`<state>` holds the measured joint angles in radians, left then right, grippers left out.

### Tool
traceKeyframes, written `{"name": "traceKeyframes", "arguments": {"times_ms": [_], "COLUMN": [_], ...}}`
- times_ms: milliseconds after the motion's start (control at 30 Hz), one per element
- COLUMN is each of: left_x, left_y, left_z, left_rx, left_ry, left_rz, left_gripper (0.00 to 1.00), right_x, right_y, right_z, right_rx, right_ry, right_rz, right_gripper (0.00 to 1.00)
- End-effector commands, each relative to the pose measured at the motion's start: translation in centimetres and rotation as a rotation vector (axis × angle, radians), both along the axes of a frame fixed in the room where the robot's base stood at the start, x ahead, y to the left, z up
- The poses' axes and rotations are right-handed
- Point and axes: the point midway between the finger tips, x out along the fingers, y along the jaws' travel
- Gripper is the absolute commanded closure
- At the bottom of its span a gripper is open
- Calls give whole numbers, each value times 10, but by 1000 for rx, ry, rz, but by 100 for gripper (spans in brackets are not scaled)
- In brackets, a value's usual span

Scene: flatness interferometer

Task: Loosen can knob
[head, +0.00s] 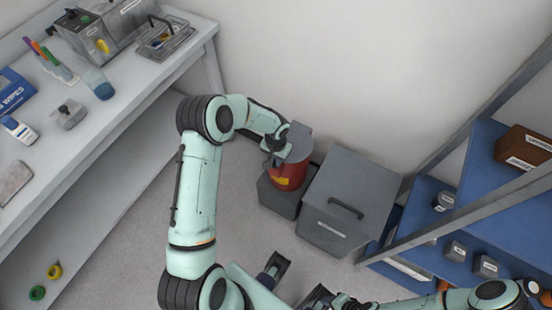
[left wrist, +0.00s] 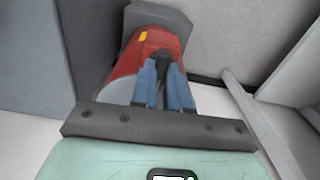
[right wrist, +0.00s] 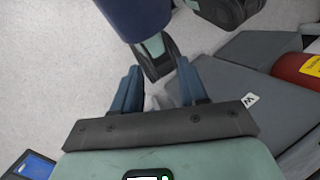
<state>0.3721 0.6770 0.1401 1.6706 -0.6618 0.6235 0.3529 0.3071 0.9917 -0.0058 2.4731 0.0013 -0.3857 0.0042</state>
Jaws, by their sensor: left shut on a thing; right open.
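The red can (head: 290,176) with a yellow label stands on a dark grey block (head: 274,198) on the floor by the wall. It also shows in the left wrist view (left wrist: 127,65), with a pale grey part on the near side. My left gripper (left wrist: 163,62) reaches over the can, its blue fingers close together and shut on the can knob. The knob is mostly hidden by the fingers. My right gripper (right wrist: 158,80) is open and empty, away from the can. The can shows at the right edge of the right wrist view (right wrist: 302,68).
A grey lidded box (head: 350,200) with a handle stands right beside the can. A blue shelf unit (head: 470,205) with boxes and small containers is at the right. A white bench (head: 110,110) with instruments runs along the left. Floor is clear between bench and can.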

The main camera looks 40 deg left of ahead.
Motion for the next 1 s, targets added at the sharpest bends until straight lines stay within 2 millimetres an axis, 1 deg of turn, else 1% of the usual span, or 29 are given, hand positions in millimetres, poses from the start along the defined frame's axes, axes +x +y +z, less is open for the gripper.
{"name": "traceKeyframes", "arguments": {"times_ms": [167, 267, 500, 733, 1000], "left_x": [0, 0, 1, 1, 0], "left_y": [0, 0, 0, -1, 0], "left_z": [-1, -1, -1, 0, 1], "left_rx": [2, 2, 1, 1, 0], "left_ry": [-1, -2, -2, -2, -1], "left_rz": [87, 163, 384, 603, 861], "left_gripper": [100, 100, 100, 100, 100], "right_x": [-3, -1, 4, 8, 9], "right_y": [0, 0, 0, -1, 0], "right_z": [-10, -15, -27, -33, -34], "right_rx": [0, -1, -4, -6, -7], "right_ry": [3, -4, -24, -38, -42], "right_rz": [0, -2, -7, -9, -10], "right_gripper": [57, 57, 57, 57, 57]}}
